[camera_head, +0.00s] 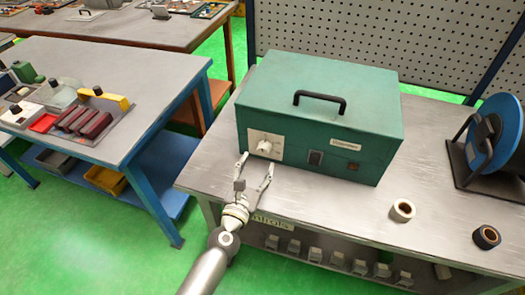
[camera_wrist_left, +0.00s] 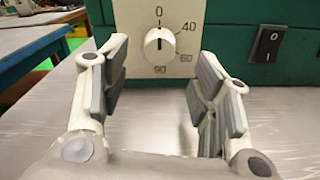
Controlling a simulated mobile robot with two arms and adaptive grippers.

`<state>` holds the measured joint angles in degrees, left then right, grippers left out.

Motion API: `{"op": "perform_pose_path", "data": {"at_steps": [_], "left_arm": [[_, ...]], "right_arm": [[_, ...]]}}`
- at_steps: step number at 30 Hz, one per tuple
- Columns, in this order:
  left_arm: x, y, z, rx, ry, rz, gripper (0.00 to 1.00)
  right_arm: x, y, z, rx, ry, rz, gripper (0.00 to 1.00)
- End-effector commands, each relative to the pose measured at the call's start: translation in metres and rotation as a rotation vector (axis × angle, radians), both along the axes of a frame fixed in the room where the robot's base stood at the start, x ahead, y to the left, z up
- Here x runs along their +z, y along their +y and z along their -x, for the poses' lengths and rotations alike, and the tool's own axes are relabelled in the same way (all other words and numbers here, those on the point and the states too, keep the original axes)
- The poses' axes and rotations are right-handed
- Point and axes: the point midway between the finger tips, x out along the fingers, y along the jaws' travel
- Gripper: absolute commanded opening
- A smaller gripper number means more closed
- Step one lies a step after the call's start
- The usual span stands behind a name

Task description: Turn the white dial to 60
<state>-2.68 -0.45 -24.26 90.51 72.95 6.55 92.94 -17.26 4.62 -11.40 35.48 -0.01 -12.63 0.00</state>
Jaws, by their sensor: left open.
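The white dial (camera_head: 264,146) is on a pale panel (camera_wrist_left: 137,14) on the front of a green box (camera_head: 310,112). In the left wrist view the dial (camera_wrist_left: 160,46) is round, with a short dark upright line; I cannot tell surely which end is the pointer. The panel marks 0 at the top, 40 at upper right, 60 at lower right and another number at the bottom. My left gripper (camera_head: 257,163) is open in front of the dial. In the wrist view its fingers (camera_wrist_left: 163,62) stand on either side of the dial, apart from it. My right gripper is not in view.
A black rocker switch (camera_wrist_left: 267,44) is right of the panel. The box has a black top handle (camera_head: 320,100) and stands on a grey bench (camera_head: 330,210). Two rolls (camera_head: 402,210) and a blue reel (camera_head: 496,133) are to the right. Another table (camera_head: 150,75) is at left.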

Motion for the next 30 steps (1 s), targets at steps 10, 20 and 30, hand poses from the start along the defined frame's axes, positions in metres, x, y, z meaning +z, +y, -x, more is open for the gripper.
{"op": "perform_pose_path", "data": {"at_steps": [10, 20, 30], "left_arm": [[0.000, -0.017, -0.050, -0.002, -0.001, -0.003, 0.56], [0.000, -0.020, -0.061, -0.001, -0.001, -0.003, 0.56], [0.000, -0.020, -0.061, -0.001, -0.001, -0.003, 0.31]], "right_arm": [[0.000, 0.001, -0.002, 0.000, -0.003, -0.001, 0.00], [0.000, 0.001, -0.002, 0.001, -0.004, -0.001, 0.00], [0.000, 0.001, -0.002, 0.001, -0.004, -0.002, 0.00]]}}
